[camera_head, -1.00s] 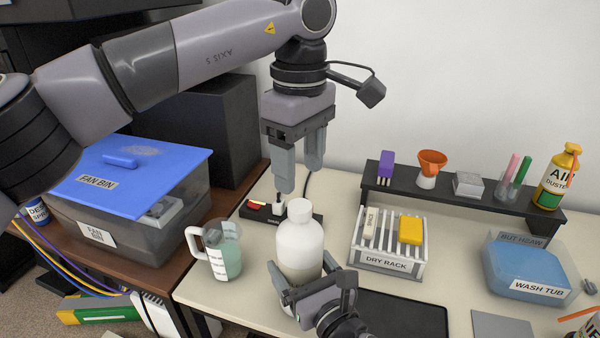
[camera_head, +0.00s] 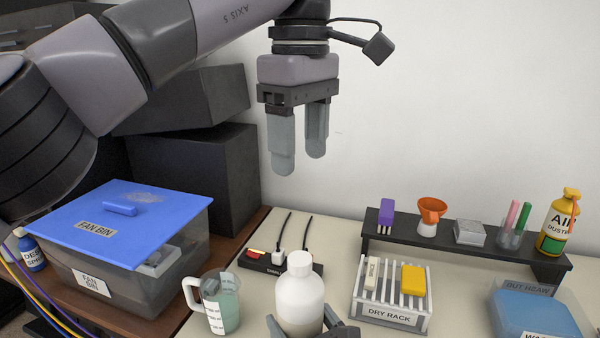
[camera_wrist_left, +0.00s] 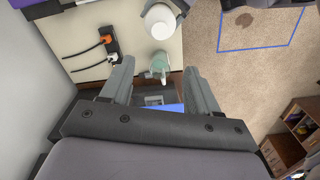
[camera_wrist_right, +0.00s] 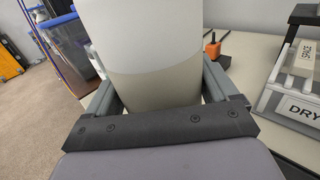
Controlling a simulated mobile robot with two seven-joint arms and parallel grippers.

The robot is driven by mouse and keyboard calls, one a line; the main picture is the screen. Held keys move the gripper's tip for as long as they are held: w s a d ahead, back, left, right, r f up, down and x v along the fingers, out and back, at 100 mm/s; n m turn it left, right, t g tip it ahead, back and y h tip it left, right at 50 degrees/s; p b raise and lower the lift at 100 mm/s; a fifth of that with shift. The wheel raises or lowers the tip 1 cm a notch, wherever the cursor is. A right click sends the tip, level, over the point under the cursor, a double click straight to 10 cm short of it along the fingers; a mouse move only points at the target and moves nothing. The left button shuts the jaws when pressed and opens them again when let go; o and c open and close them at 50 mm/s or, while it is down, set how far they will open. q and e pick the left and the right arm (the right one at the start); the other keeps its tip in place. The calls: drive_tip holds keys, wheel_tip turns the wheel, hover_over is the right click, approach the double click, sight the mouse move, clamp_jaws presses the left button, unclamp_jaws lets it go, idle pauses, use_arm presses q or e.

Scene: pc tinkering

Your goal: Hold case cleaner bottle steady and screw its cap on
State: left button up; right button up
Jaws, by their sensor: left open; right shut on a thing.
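The white case cleaner bottle (camera_head: 299,298) stands upright on the table at the bottom middle of the head view. A white cap (camera_head: 299,263) sits on its neck; how tightly it is seated I cannot tell. My right gripper (camera_head: 326,328) is shut around the bottle's lower body, and in the right wrist view the bottle (camera_wrist_right: 145,50) fills the space between the fingers. My left gripper (camera_head: 300,160) is open and empty, pointing down, high above the bottle and apart from it. The left wrist view shows the bottle top (camera_wrist_left: 161,21) beyond the open fingers.
A measuring jug (camera_head: 221,305) with green liquid stands just left of the bottle. A power strip (camera_head: 278,262) lies behind it. The dry rack (camera_head: 391,312) is to the right, below a dark shelf (camera_head: 470,245). The fan bin (camera_head: 125,250) is at left.

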use_arm(q)
drive_tip(key=shift+r, duration=0.8)
use_arm(e)
drive_tip(key=o, duration=0.9)
drive_tip(key=shift+o, duration=0.2)
drive_tip(key=shift+s, duration=0.1)
drive_tip(key=v, duration=1.2)
